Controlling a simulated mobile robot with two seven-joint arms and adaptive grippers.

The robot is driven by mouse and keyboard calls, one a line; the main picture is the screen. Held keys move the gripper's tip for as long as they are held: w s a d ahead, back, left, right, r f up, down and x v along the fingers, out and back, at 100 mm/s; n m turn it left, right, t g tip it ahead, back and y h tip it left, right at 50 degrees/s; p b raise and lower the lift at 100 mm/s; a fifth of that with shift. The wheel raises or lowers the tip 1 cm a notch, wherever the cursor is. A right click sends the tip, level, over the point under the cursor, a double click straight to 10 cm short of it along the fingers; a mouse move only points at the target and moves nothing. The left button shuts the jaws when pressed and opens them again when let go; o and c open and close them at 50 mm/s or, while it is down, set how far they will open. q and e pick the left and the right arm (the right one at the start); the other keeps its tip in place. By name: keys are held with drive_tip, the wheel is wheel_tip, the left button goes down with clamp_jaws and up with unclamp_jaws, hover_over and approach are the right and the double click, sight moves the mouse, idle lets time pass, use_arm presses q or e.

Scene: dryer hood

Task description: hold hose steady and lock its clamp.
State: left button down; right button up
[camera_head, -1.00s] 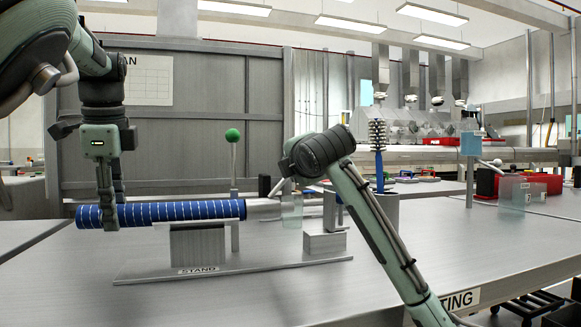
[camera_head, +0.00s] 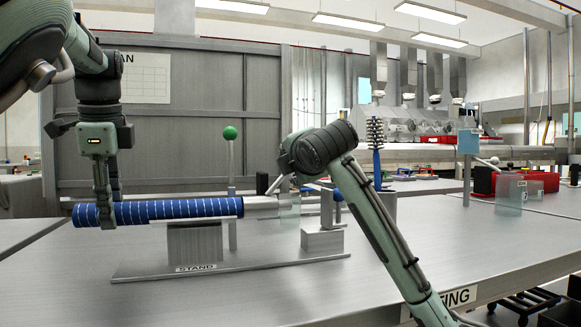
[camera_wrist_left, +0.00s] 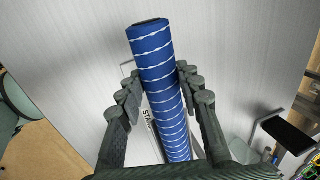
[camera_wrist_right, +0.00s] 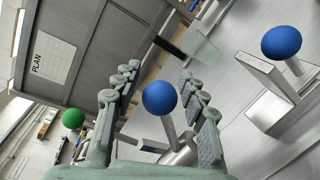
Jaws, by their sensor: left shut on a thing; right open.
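The hose (camera_head: 165,211) is blue with white rings and lies level across a grey stand (camera_head: 195,243). My left gripper (camera_head: 106,212) is shut around its left end; the left wrist view shows the hose (camera_wrist_left: 160,70) between both fingers. A pale metal pipe (camera_head: 262,204) meets the hose's right end. In the right wrist view my right gripper (camera_wrist_right: 158,75) is open, with a blue ball knob (camera_wrist_right: 159,98) on a metal stem between or just beyond its fingers. I cannot tell whether they touch it. My right wrist mostly hides this gripper in the head view.
A green ball (camera_head: 230,132) tops a post behind the hose. A second blue ball (camera_wrist_right: 281,42) stands by a metal block at right. A clear panel (camera_wrist_right: 201,48) is near the right fingers. A brush (camera_head: 375,150) stands right of my wrist.

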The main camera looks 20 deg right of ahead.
drive_tip(key=s+a+r, duration=0.1)
drive_tip(key=s, duration=0.9)
drive_tip(key=shift+s+r, duration=0.15)
drive_tip(key=shift+r, duration=0.2)
use_arm(q)
drive_tip(key=c, duration=1)
unclamp_jaws()
drive_tip(key=shift+o, duration=0.2)
drive_tip(key=shift+r, duration=0.1)
